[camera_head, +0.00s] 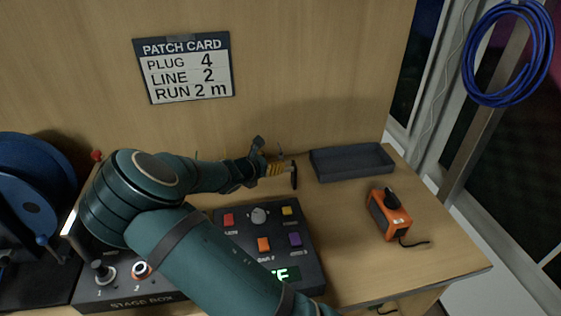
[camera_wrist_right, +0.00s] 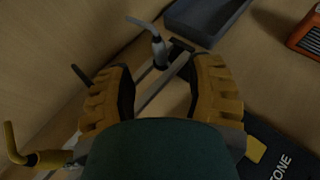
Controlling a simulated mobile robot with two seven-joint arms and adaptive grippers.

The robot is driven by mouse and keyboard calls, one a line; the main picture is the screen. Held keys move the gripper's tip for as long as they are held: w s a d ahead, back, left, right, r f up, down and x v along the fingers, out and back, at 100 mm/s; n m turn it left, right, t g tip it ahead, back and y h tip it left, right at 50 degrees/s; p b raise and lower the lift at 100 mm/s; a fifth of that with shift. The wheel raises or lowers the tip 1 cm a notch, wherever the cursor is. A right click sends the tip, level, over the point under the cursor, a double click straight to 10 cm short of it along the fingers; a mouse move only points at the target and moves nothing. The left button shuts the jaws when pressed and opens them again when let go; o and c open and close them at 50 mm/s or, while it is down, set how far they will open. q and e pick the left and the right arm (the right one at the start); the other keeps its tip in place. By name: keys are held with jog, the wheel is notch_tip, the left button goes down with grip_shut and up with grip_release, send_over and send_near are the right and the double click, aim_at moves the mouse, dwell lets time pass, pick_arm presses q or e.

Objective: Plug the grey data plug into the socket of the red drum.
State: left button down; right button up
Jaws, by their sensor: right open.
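My right gripper (camera_head: 279,168) is open in front of the back panel, and its yellow finger pads show in the right wrist view (camera_wrist_right: 165,85). A grey plug (camera_wrist_right: 158,50) with a pale bent cable stands beyond and between the fingertips, apparently at a dark holder; contact with the fingers cannot be told. A yellow plug (camera_wrist_right: 32,157) and a dark stub (camera_wrist_right: 81,75) stand to the left of the fingers. The red drum is not recognisable; only a small red knob (camera_head: 97,155) shows beside a blue drum (camera_head: 35,185). My left gripper is not in view.
A dark grey tray (camera_head: 350,163) lies right of the gripper. An orange device (camera_head: 388,213) sits nearer the front. A control panel with coloured buttons (camera_head: 259,216) and the stage box (camera_head: 145,290) lie below my arm. The patch card (camera_head: 185,68) reads plug 4, line 2, run 2 m.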

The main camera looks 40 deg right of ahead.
aim_at(279, 159)
jog(key=shift+b+x, duration=0.75)
jog(key=shift+x, duration=2.85)
jog(key=shift+a+f, duration=0.15)
jog(key=shift+f, duration=0.05)
grip_shut()
